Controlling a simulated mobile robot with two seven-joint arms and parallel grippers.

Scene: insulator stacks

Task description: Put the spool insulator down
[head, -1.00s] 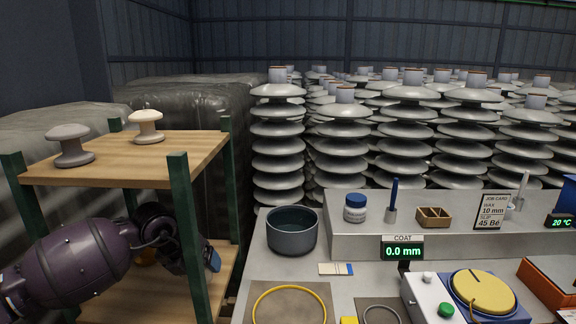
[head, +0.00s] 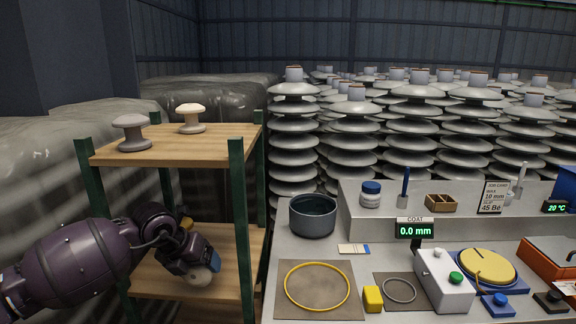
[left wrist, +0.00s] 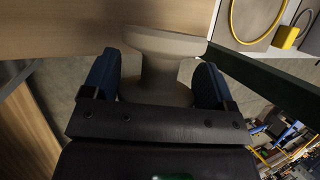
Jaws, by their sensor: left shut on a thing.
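My left gripper (head: 203,264) is at the lower level of the wooden rack, left of its front green post. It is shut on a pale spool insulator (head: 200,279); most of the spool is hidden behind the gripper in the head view. In the left wrist view the held spool insulator (left wrist: 165,45) sits between the blue fingertips (left wrist: 158,85), its flange facing away. I cannot tell whether it touches the lower shelf (head: 165,287). A grey spool (head: 131,133) and a cream spool (head: 192,118) stand upright on the top shelf (head: 215,145). My right gripper is not in view.
Green rack posts (head: 244,225) stand close to the gripper. Right of the rack, a grey bench holds a dark bowl (head: 312,215), a yellow ring (head: 317,286) and a coat gauge (head: 415,229). The lower shelf has free room near the right post.

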